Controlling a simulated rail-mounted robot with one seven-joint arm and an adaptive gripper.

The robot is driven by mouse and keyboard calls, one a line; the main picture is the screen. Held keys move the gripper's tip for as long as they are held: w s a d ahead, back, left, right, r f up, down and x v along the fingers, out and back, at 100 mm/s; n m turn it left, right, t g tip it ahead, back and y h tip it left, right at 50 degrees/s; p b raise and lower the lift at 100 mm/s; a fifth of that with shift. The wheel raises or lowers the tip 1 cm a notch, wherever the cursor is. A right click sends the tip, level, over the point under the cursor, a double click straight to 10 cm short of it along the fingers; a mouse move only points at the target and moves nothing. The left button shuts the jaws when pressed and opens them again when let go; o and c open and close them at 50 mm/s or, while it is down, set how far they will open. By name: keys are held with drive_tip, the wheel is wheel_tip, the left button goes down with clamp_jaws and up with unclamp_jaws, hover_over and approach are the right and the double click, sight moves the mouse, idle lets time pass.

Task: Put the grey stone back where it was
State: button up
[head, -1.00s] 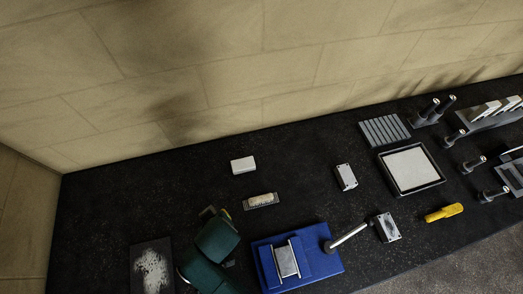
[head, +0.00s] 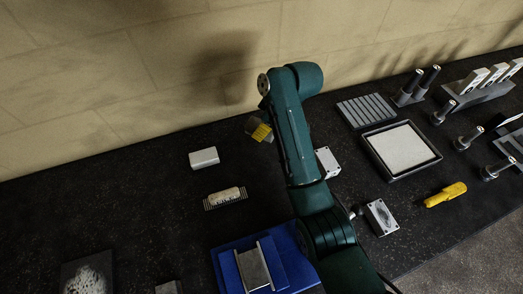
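A small grey block (head: 168,287), possibly the grey stone, is cut off by the bottom edge of the head view. It lies right of a dark plate (head: 88,275) with a whitish speckled patch. I cannot tell for sure which block is the grey stone. My gripper (head: 258,130) is mostly hidden behind my green arm; a grey part and a yellow striped part show. It is above the bench's back area, right of a pale block (head: 204,158). I cannot see its fingertips or whether it holds anything.
A blue fixture (head: 232,272) stands at the front, partly behind my arm. A brush-like piece (head: 226,196) lies behind it. Metal blocks (head: 327,162) (head: 381,217), a framed tray (head: 432,168), a slotted grey plate (head: 367,110) and a yellow-handled tool (head: 446,194) are to the right.

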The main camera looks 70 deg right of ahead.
sight(259, 149)
wheel_tip(259, 149, down, 9)
drive_tip(key=shift+r+b, duration=0.1)
drive_tip(key=shift+b, duration=0.3)
drive_tip(key=shift+a, duration=0.1)
drive_tip(key=o, duration=1.1)
drive_tip(key=shift+f, duration=0.25)
drive_tip(key=shift+o, duration=0.2)
drive_tip(key=shift+r, duration=0.1)
